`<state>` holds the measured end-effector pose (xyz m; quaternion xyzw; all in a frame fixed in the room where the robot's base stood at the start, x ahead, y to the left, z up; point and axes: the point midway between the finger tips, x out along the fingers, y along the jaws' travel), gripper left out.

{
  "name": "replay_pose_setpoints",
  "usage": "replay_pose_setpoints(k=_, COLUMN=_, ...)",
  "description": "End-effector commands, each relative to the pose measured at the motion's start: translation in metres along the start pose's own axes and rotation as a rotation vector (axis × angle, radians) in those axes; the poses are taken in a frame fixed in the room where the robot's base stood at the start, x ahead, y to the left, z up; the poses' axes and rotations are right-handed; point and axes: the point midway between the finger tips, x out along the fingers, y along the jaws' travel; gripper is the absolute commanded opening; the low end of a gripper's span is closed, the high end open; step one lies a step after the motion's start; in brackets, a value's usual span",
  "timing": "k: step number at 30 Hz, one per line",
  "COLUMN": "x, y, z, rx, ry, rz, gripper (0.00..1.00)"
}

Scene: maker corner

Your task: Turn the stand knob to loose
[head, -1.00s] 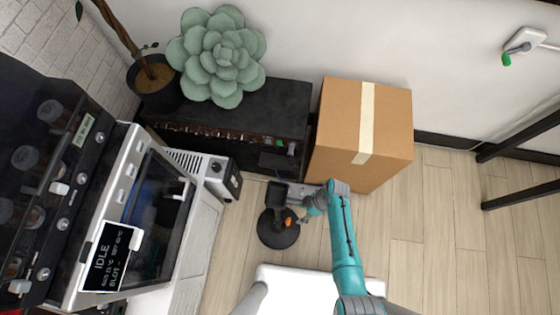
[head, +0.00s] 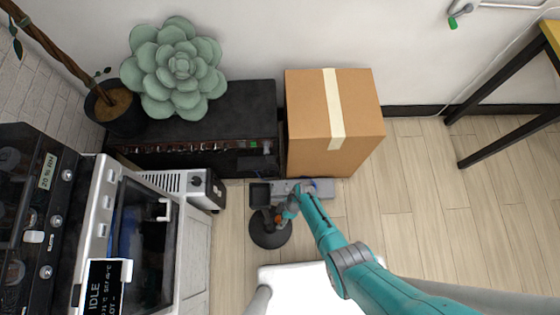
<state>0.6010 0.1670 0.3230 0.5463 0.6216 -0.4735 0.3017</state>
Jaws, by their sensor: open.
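The stand (head: 270,236) is on the floor left of my arm. It has a round black base and a dark square tray-like head (head: 260,195) above it. The stand's small orange-red knob (head: 278,219) is beside my gripper and mostly covered by it, so its setting cannot be read. My gripper (head: 281,213) is open at the end of the teal arm, close to the knob. Whether its fingers are around the knob or touching it cannot be told at this size.
A cardboard box (head: 352,125) and a low black cabinet (head: 235,105) with a large succulent (head: 180,68) stand behind. A white machine (head: 205,190) is at the left. A grey metal piece (head: 318,187) lies behind my gripper. The wooden floor (head: 430,200) at the right is clear.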

Motion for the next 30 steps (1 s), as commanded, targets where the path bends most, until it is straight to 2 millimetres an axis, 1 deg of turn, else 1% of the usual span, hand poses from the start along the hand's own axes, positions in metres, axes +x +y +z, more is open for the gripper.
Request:
replay_pose_setpoints(k=4, x=0.0034, y=0.0001, z=-0.0003, rx=0.000, ry=0.000, rz=0.001, gripper=0.64)
replay_pose_setpoints(k=12, x=0.0039, y=-0.0001, z=-0.0001, rx=0.001, ry=0.000, rz=0.001, gripper=0.64)
replay_pose_setpoints(k=13, x=0.0038, y=-0.0001, z=-0.0001, rx=0.001, ry=0.000, rz=0.001, gripper=0.59)
replay_pose_setpoints(k=14, x=0.0038, y=-0.0001, z=-0.0001, rx=0.001, ry=0.000, rz=0.001, gripper=0.52)
replay_pose_setpoints(k=15, x=0.0038, y=-0.0001, z=-0.0001, rx=0.001, ry=0.000, rz=0.001, gripper=0.42)
replay_pose_setpoints(k=17, x=0.0038, y=-0.0001, z=0.0000, rx=0.001, ry=0.000, rz=0.001, gripper=0.27)
replay_pose_setpoints(k=18, x=0.0038, y=-0.0001, z=0.0000, rx=0.001, ry=0.000, rz=0.001, gripper=0.17)
replay_pose_setpoints(k=19, x=0.0038, y=-0.0001, z=0.0000, rx=0.001, ry=0.000, rz=0.001, gripper=0.09)
replay_pose_setpoints(k=20, x=0.0038, y=-0.0001, z=0.0000, rx=0.001, ry=0.000, rz=0.001, gripper=0.04)
replay_pose_setpoints(k=30, x=0.0041, y=-0.0016, z=0.0003, rx=-0.013, ry=0.000, rz=0.032, gripper=0.04)
